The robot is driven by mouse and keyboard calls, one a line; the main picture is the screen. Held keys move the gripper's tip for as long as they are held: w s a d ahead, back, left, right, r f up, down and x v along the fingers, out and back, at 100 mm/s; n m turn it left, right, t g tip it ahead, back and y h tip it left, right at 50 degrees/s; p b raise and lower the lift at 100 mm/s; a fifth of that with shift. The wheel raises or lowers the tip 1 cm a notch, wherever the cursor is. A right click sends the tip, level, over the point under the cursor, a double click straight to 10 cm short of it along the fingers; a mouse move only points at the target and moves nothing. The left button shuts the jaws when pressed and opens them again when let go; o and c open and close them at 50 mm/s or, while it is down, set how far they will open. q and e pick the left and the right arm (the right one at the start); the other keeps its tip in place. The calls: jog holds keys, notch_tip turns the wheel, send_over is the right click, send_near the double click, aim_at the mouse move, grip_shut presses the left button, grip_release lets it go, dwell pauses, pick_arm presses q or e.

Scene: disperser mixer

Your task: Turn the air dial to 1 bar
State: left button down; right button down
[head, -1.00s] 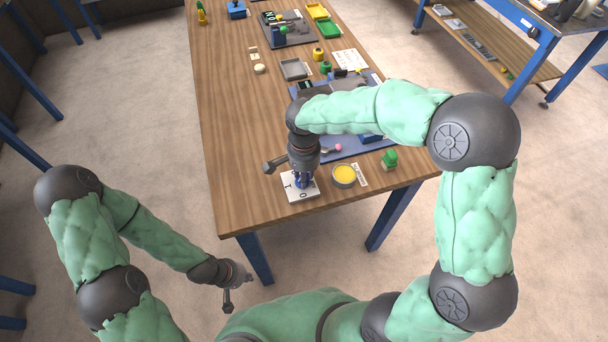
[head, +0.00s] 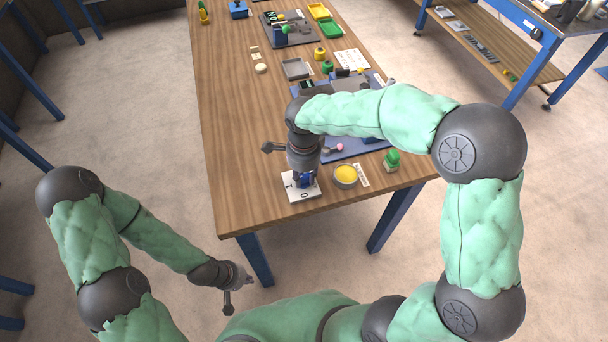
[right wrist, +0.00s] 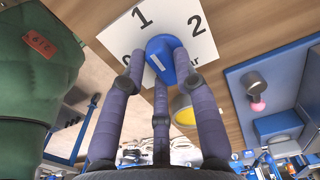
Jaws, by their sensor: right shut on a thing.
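The air dial is a blue knob (right wrist: 166,52) with a white mark, on a white plate (right wrist: 205,48) printed with 0, 1, 2 and "bar". In the right wrist view the mark slants towards the side between 0 and 1; its exact reading is unclear. My right gripper (right wrist: 160,58) has its fingers closed around the knob. In the head view the plate (head: 290,194) lies at the table's near edge, with my right gripper (head: 304,180) pointing down over it and mostly hiding the knob. My left gripper (head: 240,278) hangs empty in front of the table; its fingers are too small to judge.
A round pot with yellow contents (head: 346,175) stands close right of the plate, with a green object (head: 391,160) beyond it. A blue board (head: 350,146) lies behind them. The wooden table (head: 235,170) is clear to the left.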

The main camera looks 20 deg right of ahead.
aim_at(304, 178)
dwell(0.5)
jog(key=c, duration=0.9)
grip_release()
jog(key=shift+c, duration=0.2)
notch_tip(304, 178, up, 12)
jog(key=shift+s+f, duration=0.1)
